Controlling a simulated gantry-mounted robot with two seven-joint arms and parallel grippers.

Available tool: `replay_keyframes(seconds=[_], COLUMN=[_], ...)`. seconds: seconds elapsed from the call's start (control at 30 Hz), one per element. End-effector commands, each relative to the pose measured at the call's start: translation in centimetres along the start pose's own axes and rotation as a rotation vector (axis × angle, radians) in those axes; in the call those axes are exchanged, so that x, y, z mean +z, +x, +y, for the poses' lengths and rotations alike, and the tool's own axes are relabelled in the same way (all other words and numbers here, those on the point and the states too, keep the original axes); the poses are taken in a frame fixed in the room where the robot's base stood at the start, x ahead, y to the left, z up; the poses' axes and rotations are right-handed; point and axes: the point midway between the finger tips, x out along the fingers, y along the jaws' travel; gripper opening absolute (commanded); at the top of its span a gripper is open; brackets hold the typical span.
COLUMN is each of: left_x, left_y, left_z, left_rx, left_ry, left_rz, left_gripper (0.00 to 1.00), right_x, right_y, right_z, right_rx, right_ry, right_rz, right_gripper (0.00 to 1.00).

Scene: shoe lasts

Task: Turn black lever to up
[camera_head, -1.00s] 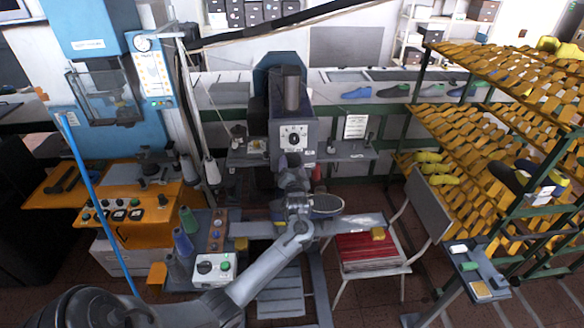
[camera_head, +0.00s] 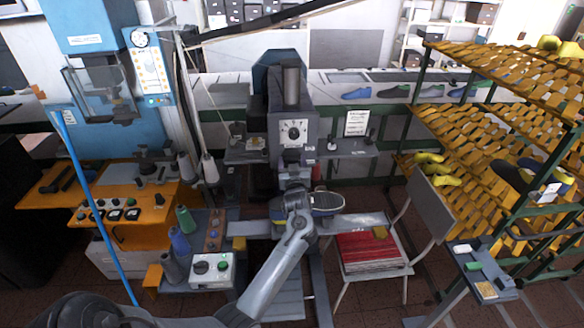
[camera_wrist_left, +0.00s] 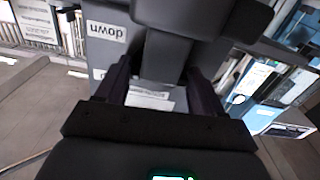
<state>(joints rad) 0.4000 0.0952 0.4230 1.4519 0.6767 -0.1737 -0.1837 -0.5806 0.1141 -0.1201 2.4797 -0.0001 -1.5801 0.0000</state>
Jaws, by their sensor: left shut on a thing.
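In the head view, my left gripper (camera_head: 294,176) is at the front of the grey machine (camera_head: 292,105), below its dial, largely hidden by my wrist. In the left wrist view, the two dark fingers of my left gripper (camera_wrist_left: 158,72) are on either side of a dark grey, block-like piece that joins a black part (camera_wrist_left: 190,14) above; this looks like the black lever (camera_wrist_left: 165,52). Finger contact is hard to see. A white label reading "down", upside down in this view (camera_wrist_left: 103,27), is on the grey housing beside it. My right gripper is out of view.
A control box (camera_head: 212,269) and thread cones (camera_head: 179,240) are to the left. Racks of yellow lasts (camera_head: 500,100) fill the right. A blue pole (camera_head: 95,205) stands at left.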

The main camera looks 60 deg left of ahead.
Motion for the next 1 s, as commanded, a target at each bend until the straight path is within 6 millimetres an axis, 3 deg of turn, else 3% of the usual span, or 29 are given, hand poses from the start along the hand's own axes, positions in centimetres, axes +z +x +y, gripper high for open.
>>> replay_keyframes(seconds=[0.5,1.0], left_x=[0.2,-0.1], left_y=[0.0,0.0], left_z=[0.1,0.2], left_rx=[0.0,0.001], left_ry=[-0.429,-0.57], left_rz=[0.0,0.0], left_gripper=[0.38,0.38], right_x=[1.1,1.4], right_y=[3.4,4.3], right_z=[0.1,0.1], right_rx=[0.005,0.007], right_ry=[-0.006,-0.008], right_rz=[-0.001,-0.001], right_gripper=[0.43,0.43])
